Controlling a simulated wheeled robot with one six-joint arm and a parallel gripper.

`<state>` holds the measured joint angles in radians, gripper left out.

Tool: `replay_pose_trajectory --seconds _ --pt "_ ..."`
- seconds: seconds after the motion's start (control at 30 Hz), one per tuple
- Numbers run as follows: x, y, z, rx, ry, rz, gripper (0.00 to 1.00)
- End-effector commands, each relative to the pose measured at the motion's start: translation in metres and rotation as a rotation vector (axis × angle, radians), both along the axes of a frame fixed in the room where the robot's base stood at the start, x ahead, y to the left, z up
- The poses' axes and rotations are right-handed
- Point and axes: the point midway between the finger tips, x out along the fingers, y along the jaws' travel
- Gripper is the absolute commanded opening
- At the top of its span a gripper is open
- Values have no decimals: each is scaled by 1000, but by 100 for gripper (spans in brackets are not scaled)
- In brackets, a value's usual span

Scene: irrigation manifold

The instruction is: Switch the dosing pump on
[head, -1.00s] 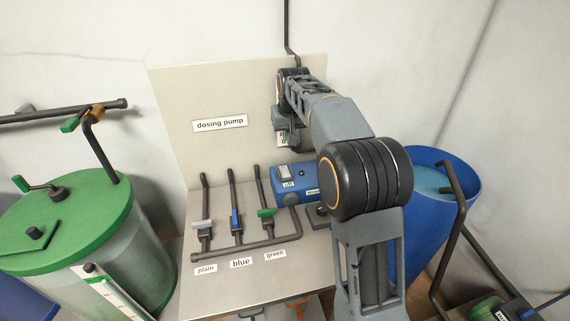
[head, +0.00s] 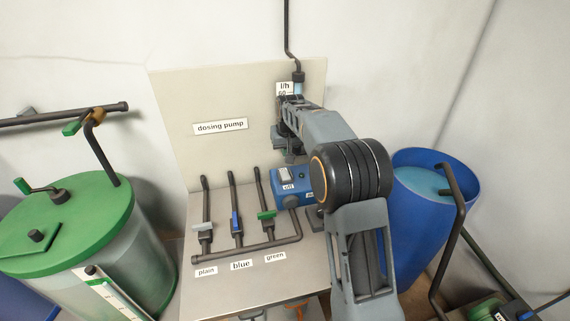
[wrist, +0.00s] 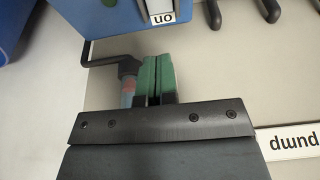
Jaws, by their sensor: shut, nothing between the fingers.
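The dosing pump (head: 290,187) is a blue box on the bench, below my gripper in the head view. A pale switch plate (head: 285,173) is on its top; which way the switch is set cannot be told. In the wrist view the pump (wrist: 112,20) is at the top, with part of the switch and an upside-down "on" label (wrist: 163,18). My gripper (head: 289,157) is above and behind the pump, against the panel side. In the wrist view its green fingers (wrist: 158,76) are shut together with nothing between them, apart from the pump.
Three valve pipes labelled plain (head: 206,271), blue and green stand left of the pump. A flow tube (head: 298,88) is on the panel above; its clear part shows beside my fingers in the wrist view (wrist: 128,92). A blue barrel (head: 415,210) stands right, a green-lidded tank (head: 70,215) left.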

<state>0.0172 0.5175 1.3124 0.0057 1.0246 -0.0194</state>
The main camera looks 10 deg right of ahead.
Motion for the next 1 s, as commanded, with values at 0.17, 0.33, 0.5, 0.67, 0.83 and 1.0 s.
replay_pose_trajectory --seconds 0.17,0.33,0.5,0.67,0.83,1.0 --pt "9 0 -30 0 4 0 0" --pt "8 0 -52 0 3 0 0" --pt "9 0 -65 0 0 0 0" --pt "9 0 -70 0 0 0 0" --pt "9 0 -71 0 -1 0 0" --pt "9 1 -71 0 1 2 0"
